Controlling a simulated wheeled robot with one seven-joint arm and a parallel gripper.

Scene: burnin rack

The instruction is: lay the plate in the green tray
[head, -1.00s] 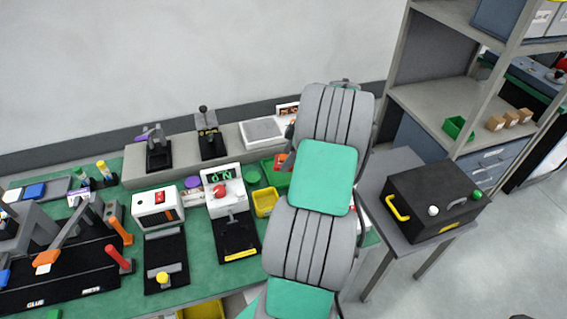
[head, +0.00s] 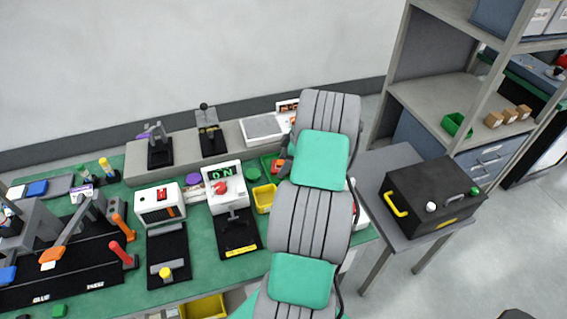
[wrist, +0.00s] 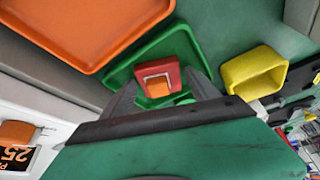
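The green tray (wrist: 190,37) lies on the bench below my gripper in the wrist view. In the head view the tray shows only in part beside my arm. A small red plate (wrist: 171,48) with an orange block on top lies over the tray's floor in the wrist view. My gripper (wrist: 159,82) is over the tray, with its two grey fingers spread apart on either side of the red plate. They look open, with no clear grip on it. The near part of the tray is hidden by my gripper.
An orange tray (wrist: 85,30) lies beside the green tray. A yellow bin (wrist: 254,72) stands on the other side. A white device with a display (wrist: 18,150) is close by at the left. Several bench fixtures stand left of my arm; a black box (head: 432,200) stands on the right-hand table.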

